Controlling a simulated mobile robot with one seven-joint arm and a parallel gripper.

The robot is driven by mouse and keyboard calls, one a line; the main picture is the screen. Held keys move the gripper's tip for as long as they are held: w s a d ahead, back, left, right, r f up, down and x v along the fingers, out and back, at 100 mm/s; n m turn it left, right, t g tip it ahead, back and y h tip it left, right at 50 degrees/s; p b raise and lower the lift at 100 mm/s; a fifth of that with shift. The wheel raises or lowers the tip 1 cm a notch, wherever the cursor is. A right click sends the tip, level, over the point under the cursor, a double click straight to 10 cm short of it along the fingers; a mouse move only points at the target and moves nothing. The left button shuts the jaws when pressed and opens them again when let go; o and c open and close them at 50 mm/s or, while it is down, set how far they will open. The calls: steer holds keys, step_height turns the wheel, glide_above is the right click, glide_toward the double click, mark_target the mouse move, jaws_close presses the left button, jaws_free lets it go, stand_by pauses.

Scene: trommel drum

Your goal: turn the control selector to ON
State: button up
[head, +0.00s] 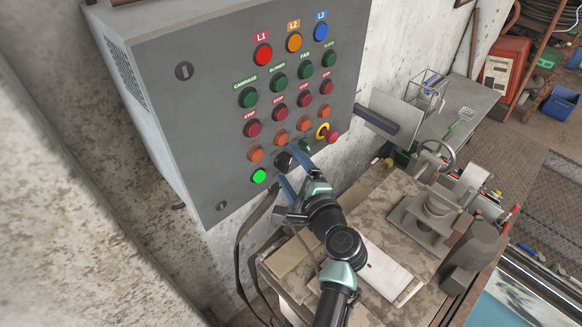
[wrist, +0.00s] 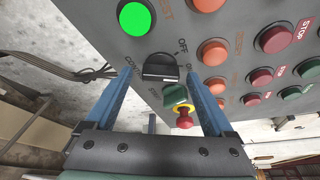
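The control selector is a black round knob with a raised bar, low on the grey control panel. In the wrist view the selector (wrist: 160,68) sits between the fingers, with a CONTROL label on its left and OFF to its upper right. Its bar lies roughly level in that picture; which mark it points to is unclear. In the head view the selector (head: 284,162) is partly hidden by my gripper (head: 292,171). My gripper is open, its blue fingers on either side of the knob (wrist: 158,80), with visible gaps. Whether the fingertips reach the panel is unclear.
A lit green button (head: 259,176) and a green knob (wrist: 176,96) are close to the selector. A red emergency stop (head: 331,136) with a yellow ring is to its right. Rows of buttons fill the panel (head: 165,110). A workbench (head: 365,215) stands below right.

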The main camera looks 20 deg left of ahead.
steer(key=b+v, duration=0.1)
steer(key=v, duration=1.2)
steer(key=shift+b, duration=0.35)
steer(key=shift+r, duration=0.1)
steer(key=w+d+r+n+t+h, duration=0.25)
steer(key=r+n+t, duration=0.2)
steer(key=r, duration=0.85)
steer(key=w+d+r+n+t+h, duration=0.25)
steer(key=r+n+t, duration=0.2)
steer(key=r, duration=0.85)
steer(key=s+d+r+n+t+h, duration=0.2)
steer(key=s+r, duration=0.4)
steer(key=r, duration=0.5)
steer(key=s+d+r+n+t+h, duration=0.2)
steer(key=s+r, duration=0.5)
steer(key=r, duration=0.4)
steer(key=d+t+h, duration=0.1)
steer(key=t+h, duration=0.1)
steer(key=t, duration=0.1)
steer(key=shift+s+d+r+h, duration=0.2)
steer(key=shift+s+r+h, duration=0.05)
steer(key=shift+s+h, duration=0.15)
steer(key=shift+w+f, duration=0.1)
steer(key=shift+w, duration=0.05)
